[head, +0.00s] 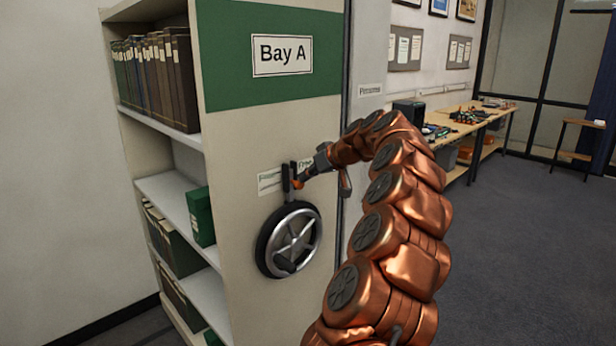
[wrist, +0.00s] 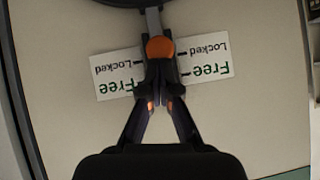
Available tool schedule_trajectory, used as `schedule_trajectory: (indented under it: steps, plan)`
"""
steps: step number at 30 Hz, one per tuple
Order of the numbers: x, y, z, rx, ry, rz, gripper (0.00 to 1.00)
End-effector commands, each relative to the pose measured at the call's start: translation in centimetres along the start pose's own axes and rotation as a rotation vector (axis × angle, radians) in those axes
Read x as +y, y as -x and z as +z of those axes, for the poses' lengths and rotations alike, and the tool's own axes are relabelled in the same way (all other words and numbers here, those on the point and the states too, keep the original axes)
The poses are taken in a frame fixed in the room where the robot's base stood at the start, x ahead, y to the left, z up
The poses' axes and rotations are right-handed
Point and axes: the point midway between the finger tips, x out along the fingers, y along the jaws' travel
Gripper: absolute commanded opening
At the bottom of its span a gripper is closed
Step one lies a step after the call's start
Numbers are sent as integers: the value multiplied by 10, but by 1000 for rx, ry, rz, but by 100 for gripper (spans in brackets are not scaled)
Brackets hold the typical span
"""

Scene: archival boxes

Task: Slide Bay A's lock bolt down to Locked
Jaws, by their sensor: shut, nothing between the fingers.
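Bay A's end panel (head: 235,185) carries the lock bolt, a grey upright bar (wrist: 153,20) with an orange knob (wrist: 160,47). The knob also shows small in the head view (head: 297,182). Two white labels flank the bolt, the left one (wrist: 119,73) and right one (wrist: 206,60) in the wrist view, both reading Free and Locked upside down. The knob appears near the Locked marks, but its exact alignment is unclear. My gripper (wrist: 161,80) is shut and empty, its tips at the knob's Free side; whether they touch it is unclear.
A spoked handwheel (head: 289,240) sits on the panel just below the bolt. Open shelves (head: 180,195) with books and green boxes are on the left. A workbench (head: 470,120) stands far back right; the floor (head: 530,240) at right is clear.

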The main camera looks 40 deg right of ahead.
Motion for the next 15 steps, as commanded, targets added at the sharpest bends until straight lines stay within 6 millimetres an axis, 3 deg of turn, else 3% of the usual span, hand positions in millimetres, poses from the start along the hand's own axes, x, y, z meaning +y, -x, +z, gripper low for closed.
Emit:
schedule_trajectory:
  steps: [15]
  plan:
    - [-1,1,-3,-7,-1,-4,0]
